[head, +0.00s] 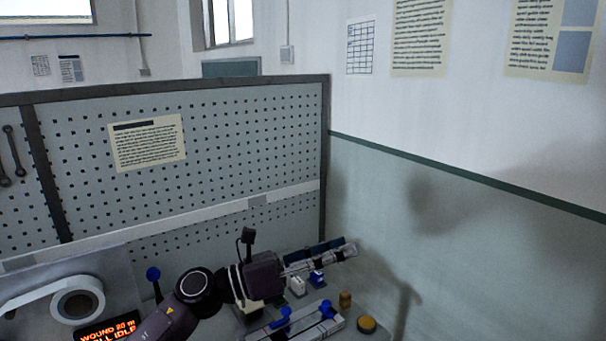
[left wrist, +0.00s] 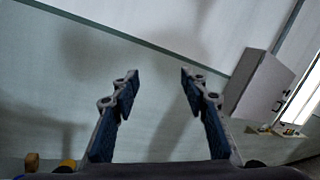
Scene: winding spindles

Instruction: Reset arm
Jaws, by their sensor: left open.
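My left arm comes in from the bottom left in the head view, and its gripper (head: 345,250) points right over the back of the bench, toward the wall. In the left wrist view the gripper (left wrist: 156,84) is open, with its two blue-padded fingers well apart and nothing between them. My right gripper is not in view.
Below the gripper are blue-and-white fittings (head: 317,278), a rail with blue handles (head: 300,322), a brass cylinder (head: 345,299) and a yellow button (head: 367,324). A winding machine (head: 77,302) with a lit display (head: 108,329) stands left. A pegboard (head: 240,150) rises behind.

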